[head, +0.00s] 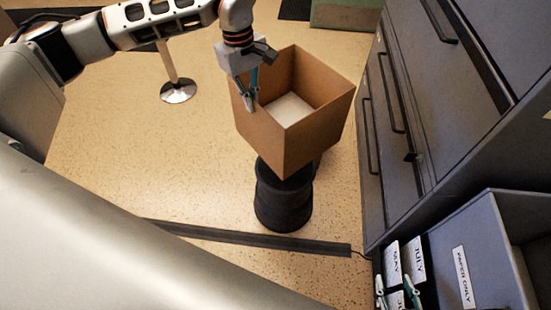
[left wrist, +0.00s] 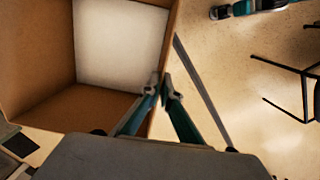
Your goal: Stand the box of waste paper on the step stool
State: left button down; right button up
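The open cardboard box (head: 290,142) holds a white sheet or stack of paper (head: 291,108), which also shows in the left wrist view (left wrist: 122,42). My left gripper (head: 250,98) is shut on the box's left wall at the rim, one teal finger on each side. The black round step stool (head: 283,205) is directly below the box, and the box hides its top. I cannot tell whether the box touches it. My right gripper (head: 396,288) shows only its teal fingertips at the bottom right edge; they are apart with nothing seen between them.
Grey drawer cabinets (head: 405,110) stand close on the right. A bin labelled PAPER ONLY (head: 490,265) and MAY and JULY labels are at the lower right. A dark strip (head: 250,239) crosses the floor before the stool. A round metal stand base (head: 178,91) is behind left.

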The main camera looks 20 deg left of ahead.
pick_arm(q)
jog(key=b, duration=0.3)
send_near(255, 144)
jog(key=f, duration=0.2)
jog(key=d+f, duration=0.1)
jog(key=f, duration=0.2)
jog(key=shift+s+d, duration=0.1)
jog(key=shift+d, duration=0.1)
jog(key=shift+f, duration=0.65)
notch_tip(255, 144, down, 4)
jog(key=shift+b, duration=0.4)
jog(key=shift+f, duration=0.2)
jog(key=shift+r, duration=0.15)
jog(key=c, duration=2.5)
grip_release()
jog(key=shift+f, duration=0.25)
jog(key=shift+o, duration=1.1)
pick_arm(e)
jog(key=shift+w+a+y, duration=0.3)
jog(key=shift+w+a, duration=0.3)
jog(key=shift+a, duration=0.15)
